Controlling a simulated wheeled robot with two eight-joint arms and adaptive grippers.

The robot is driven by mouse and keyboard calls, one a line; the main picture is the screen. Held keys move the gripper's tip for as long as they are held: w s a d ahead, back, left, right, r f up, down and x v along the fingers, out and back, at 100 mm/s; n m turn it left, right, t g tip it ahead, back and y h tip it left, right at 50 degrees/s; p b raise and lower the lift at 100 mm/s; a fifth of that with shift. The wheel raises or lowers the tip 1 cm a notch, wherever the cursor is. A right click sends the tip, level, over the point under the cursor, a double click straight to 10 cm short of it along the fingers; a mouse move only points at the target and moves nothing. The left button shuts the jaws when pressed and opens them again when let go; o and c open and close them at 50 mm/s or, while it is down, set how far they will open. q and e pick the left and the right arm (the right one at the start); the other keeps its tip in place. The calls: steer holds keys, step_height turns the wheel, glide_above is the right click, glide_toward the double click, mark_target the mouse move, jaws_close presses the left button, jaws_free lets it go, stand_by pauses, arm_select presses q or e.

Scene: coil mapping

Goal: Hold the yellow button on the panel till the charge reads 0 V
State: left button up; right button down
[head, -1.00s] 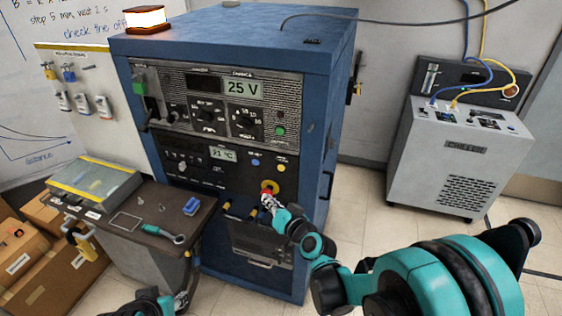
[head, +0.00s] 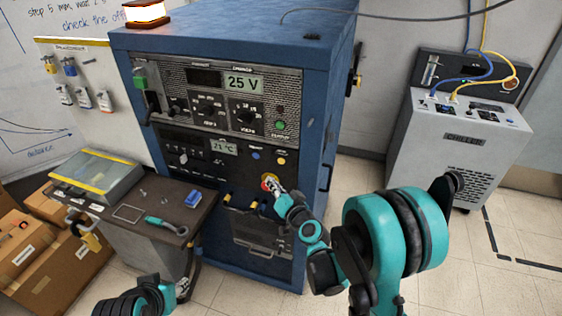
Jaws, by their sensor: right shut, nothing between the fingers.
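The blue cabinet's panel (head: 215,175) faces me. Its charge display (head: 243,83) reads 25 V. A small yellow button (head: 281,160) sits on the lower panel, right of a blue one (head: 255,156). Below it is a larger yellow ring with red at its middle (head: 267,179). My right gripper (head: 271,184) is shut and empty, with its tip at this ring and partly covering it; I cannot tell if it touches. The small yellow button is uncovered. My left arm shows at the bottom left; its gripper (head: 184,286) is small and unclear.
A side table (head: 150,210) at the left holds a clear-lidded case (head: 95,180), a wrench-like tool (head: 165,225) and a blue block (head: 193,198). Cardboard boxes (head: 50,265) stand left of it. A grey chiller (head: 450,150) stands at the right. Floor between is clear.

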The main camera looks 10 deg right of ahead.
mark_target(281, 161)
steer(key=shift+w+d, duration=0.6)
steer(key=shift+w, duration=0.4)
steer(key=shift+w+d, duration=0.6)
steer(key=shift+w, duration=0.45)
steer(key=shift+w+d, duration=0.6)
steer(key=shift+w, duration=0.4)
steer(key=shift+w, duration=0.1)
steer(key=shift+w+d, duration=0.2)
steer(key=shift+w, duration=0.05)
steer(key=shift+w+d, duration=0.2)
steer(key=shift+w, duration=0.1)
stand_by(0.5)
steer(key=shift+s+a, duration=0.1)
stand_by(2.6)
steer(key=shift+s+a, duration=0.3)
steer(key=shift+s, duration=0.3)
